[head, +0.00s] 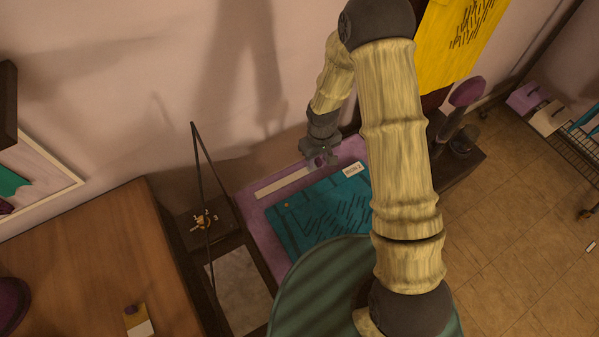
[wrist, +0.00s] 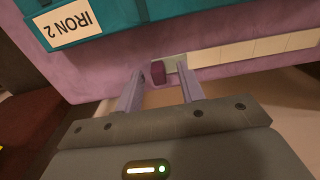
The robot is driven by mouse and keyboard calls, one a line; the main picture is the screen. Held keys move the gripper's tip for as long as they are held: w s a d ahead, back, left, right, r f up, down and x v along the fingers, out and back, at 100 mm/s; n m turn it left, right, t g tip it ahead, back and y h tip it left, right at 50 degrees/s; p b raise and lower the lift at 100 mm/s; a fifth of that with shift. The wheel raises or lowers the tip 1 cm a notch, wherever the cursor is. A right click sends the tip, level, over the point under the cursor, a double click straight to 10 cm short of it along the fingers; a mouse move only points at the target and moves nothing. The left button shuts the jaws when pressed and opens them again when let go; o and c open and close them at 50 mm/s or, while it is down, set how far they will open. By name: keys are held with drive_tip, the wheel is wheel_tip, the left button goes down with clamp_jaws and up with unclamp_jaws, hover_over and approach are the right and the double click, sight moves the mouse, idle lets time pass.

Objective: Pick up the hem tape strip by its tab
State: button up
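The hem tape strip (head: 284,183) is a long, thin beige band lying along the far side of a purple pad (head: 258,215). In the wrist view the strip (wrist: 240,52) runs off to the right from its dark purple tab (wrist: 158,72). My gripper (head: 319,161) is over the strip's right end in the head view. In the wrist view my gripper (wrist: 161,72) is open, its two fingers on either side of the tab. A gap shows between the tab and each finger. I cannot tell how far the fingertips are above the pad.
A teal cloth (head: 300,222) with dark marks lies on the pad beside the strip. It has a white label (wrist: 75,22) reading "IRON 2". A dark stand with thin upright rods (head: 197,170) is left of the pad. A wooden table (head: 95,255) is farther left.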

drive_tip(key=shift+w+d, duration=0.1)
clamp_jaws()
wheel_tip(320, 180, up, 10)
drive_tip(key=b, duration=0.1)
drive_tip(key=shift+b, duration=0.3)
idle(0.5)
